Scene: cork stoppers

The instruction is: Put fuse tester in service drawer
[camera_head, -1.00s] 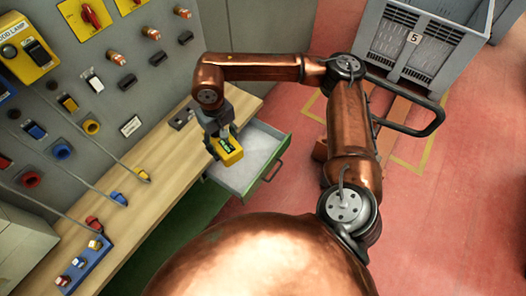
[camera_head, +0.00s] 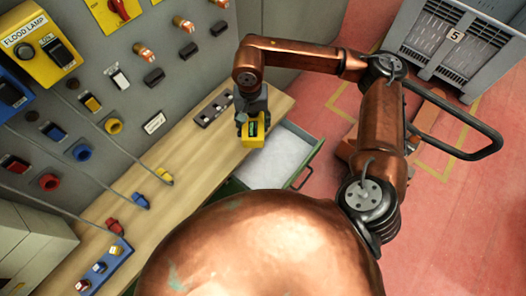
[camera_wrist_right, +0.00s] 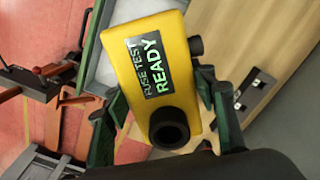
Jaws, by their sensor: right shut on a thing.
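The fuse tester (camera_head: 253,134) is a yellow box with a dark label. In the wrist view the fuse tester (camera_wrist_right: 157,65) fills the middle and its label reads "FUSE TEST READY". My right gripper (camera_head: 251,117) is shut on it, with a finger on either side in the wrist view (camera_wrist_right: 165,115). The service drawer (camera_head: 285,155) is pulled open at the end of the wooden bench, with a pale, empty-looking inside. In the head view the tester is held by the drawer's left side, near the bench edge. My left gripper does not show.
The wooden bench (camera_head: 190,150) runs along a grey panel (camera_head: 185,85) with sockets and plugs. Cables with coloured plugs hang over it. A dark socket strip (camera_head: 213,107) lies on the bench. A grey crate (camera_head: 455,40) stands at the back right on red floor.

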